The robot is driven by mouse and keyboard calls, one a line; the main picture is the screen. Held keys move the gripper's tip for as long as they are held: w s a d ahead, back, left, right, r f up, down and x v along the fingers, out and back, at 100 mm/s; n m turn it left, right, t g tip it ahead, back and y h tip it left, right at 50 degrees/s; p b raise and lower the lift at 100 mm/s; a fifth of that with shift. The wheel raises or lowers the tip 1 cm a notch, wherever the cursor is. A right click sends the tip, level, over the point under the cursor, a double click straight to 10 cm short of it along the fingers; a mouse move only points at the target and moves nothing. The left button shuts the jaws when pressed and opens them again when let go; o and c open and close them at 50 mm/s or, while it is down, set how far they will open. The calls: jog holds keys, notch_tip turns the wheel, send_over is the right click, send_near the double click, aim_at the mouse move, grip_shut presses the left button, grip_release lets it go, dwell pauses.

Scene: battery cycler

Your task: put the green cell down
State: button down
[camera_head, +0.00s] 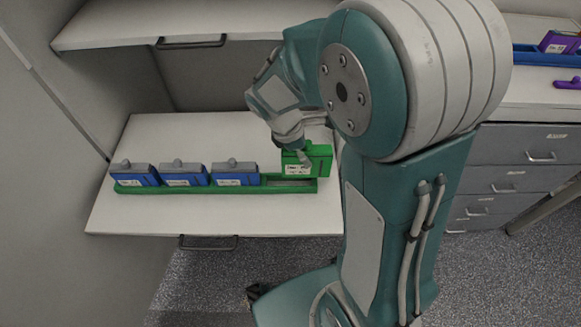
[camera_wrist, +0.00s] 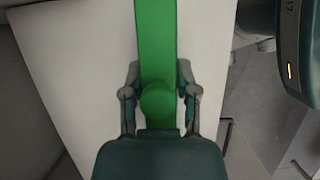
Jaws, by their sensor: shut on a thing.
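The green cell (camera_head: 318,158) has a white label on its front and is in my gripper (camera_head: 301,150). In the head view it appears a little above and behind the right end of the green tray (camera_head: 215,190). An empty slot (camera_head: 290,183) shows in the tray just below it. In the wrist view my gripper (camera_wrist: 158,78) has one finger on each side of a green body with a round knob (camera_wrist: 158,101), apparently the cell. The exact gap between the cell and the tray cannot be told.
Three blue cells with grey tops (camera_head: 135,176) (camera_head: 184,176) (camera_head: 235,175) stand in the tray, left of the empty slot. The tray lies on a white shelf (camera_head: 130,220) with clear room in front and behind. Another shelf (camera_head: 110,32) overhangs above. Grey drawers (camera_head: 520,180) stand at right.

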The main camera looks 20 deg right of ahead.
aim_at(288, 169)
jog(key=a+f, duration=0.1)
jog(key=w+a+f, duration=0.2)
jog(key=a, duration=0.1)
jog(key=shift+a+f, duration=0.1)
jog(key=shift+f, duration=0.25)
jog(key=shift+w+a+x, duration=0.1)
jog(key=shift+a+x, duration=0.1)
jog(key=shift+x, duration=0.75)
jog(key=shift+w+a+x, duration=0.1)
jog(key=shift+a+x, duration=0.05)
jog(key=shift+x, duration=0.75)
jog(key=shift+a+f, duration=0.15)
jog(key=shift+c, duration=1.8)
grip_release()
jog(key=shift+a, duration=0.15)
